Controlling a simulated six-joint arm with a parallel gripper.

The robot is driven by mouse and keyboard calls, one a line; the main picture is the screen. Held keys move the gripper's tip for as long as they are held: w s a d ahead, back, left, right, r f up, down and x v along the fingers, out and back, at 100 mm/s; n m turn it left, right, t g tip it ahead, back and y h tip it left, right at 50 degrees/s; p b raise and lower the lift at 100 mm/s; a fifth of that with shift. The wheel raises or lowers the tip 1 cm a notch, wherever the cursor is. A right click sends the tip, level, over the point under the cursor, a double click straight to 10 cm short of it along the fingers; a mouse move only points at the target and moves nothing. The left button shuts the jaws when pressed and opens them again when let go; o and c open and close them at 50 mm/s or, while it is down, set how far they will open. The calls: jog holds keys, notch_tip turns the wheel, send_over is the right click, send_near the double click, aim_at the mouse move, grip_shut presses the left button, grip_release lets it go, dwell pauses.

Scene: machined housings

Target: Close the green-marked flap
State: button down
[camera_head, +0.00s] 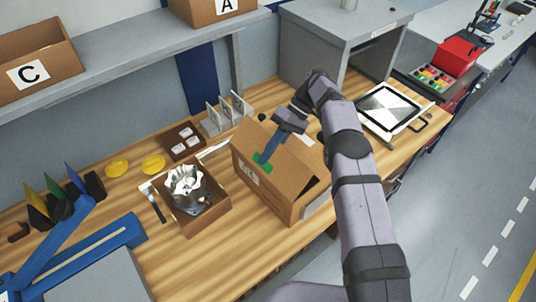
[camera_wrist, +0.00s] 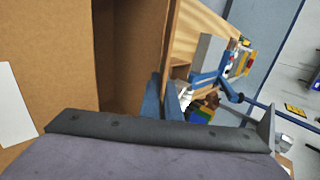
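A brown cardboard box (camera_head: 291,194) stands on the wooden bench, with printing on its front-left side. A green mark (camera_head: 262,164) shows on a flap at its upper left edge. My gripper (camera_head: 264,158) reaches down over the box, and its blue fingers are at the green mark, seemingly touching the flap. In the wrist view the fingers (camera_wrist: 161,101) lie close together beside a cardboard panel (camera_wrist: 142,45), with no object visible between them. A dark gap (camera_wrist: 105,55) into the box shows left of that panel. My wrist hides part of the box top.
A smaller open box (camera_head: 207,210) with crumpled contents stands to the left. A brown tray (camera_head: 184,139) and a grey rack (camera_head: 228,112) are behind. A framed panel (camera_head: 392,108) lies to the right, near a grey cabinet (camera_head: 335,45).

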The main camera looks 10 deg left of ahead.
jog(key=c, duration=2)
grip_release()
jog(key=shift+r+b, duration=0.4)
jog(key=shift+r, duration=0.15)
notch_tip(320, 180, up, 8)
jog(key=shift+f, duration=0.15)
jog(key=shift+s+r+p, duration=0.1)
jog(key=shift+r+p, duration=0.2)
jog(key=shift+r, duration=0.3)
jog(key=shift+c, duration=0.6)
